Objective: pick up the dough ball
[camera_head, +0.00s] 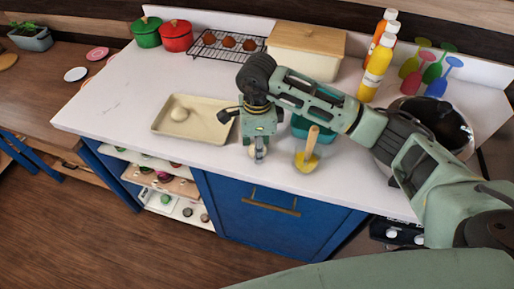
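The dough ball (180,114) is a small, pale cream ball. It lies on a shallow beige tray (165,129) on the white counter. My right gripper (259,157) points down over the counter near its front edge, to the right of the tray and apart from the dough ball. Its fingers look close together, but they are too small to tell whether they are open or shut. My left gripper is not in view.
A yellow scoop-like tool (306,160) with a wooden handle and a teal container (300,130) are right of the gripper. A cooling rack (204,53), red pot (175,37), green pot (146,33) and bread box (295,62) stand behind. The counter left of the tray is clear.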

